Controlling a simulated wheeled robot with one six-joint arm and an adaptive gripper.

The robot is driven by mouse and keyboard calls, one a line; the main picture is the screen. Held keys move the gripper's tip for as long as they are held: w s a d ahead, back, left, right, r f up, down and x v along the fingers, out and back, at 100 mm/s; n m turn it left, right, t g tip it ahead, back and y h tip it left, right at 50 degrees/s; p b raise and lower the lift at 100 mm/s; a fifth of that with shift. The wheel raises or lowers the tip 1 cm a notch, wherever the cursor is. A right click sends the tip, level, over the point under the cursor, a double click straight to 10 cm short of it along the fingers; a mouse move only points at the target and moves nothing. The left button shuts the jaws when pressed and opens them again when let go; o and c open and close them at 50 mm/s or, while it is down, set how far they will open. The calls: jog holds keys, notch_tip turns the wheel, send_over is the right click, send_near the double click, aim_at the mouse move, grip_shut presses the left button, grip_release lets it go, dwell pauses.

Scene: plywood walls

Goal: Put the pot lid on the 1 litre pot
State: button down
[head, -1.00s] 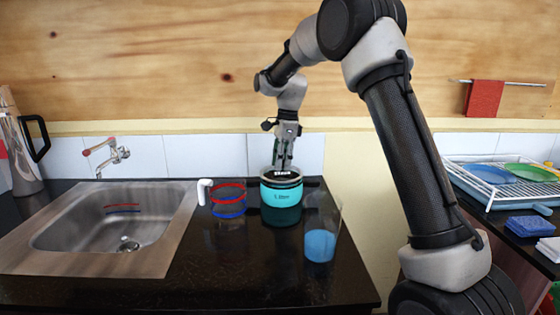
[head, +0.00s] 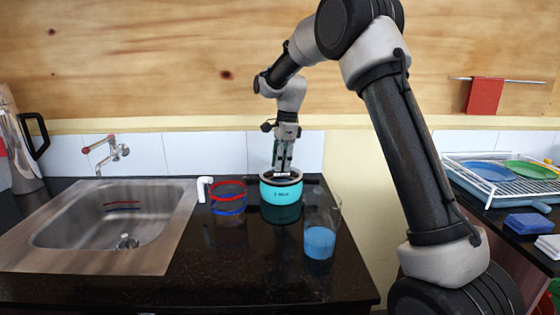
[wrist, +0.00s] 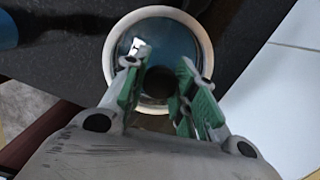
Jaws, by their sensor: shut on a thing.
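The turquoise 1 litre pot (head: 281,194) stands on the black counter. Its pale round rim (wrist: 113,45) shows in the wrist view. The dark pot lid (head: 268,178) is at the pot's mouth, directly below my gripper (head: 282,169). In the wrist view the lid (wrist: 168,35) appears as a dark blue-grey disc inside the pale ring. My gripper (wrist: 163,72) points down and is shut on the lid by its dark knob, partly hidden between the green-padded fingers. I cannot tell whether the lid is fully seated.
A clear jug with blue liquid (head: 320,242) stands close to the pot's right front. The sink (head: 100,228) is further left. The front counter is clear.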

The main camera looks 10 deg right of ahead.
jog(key=c, duration=1.1)
grip_release()
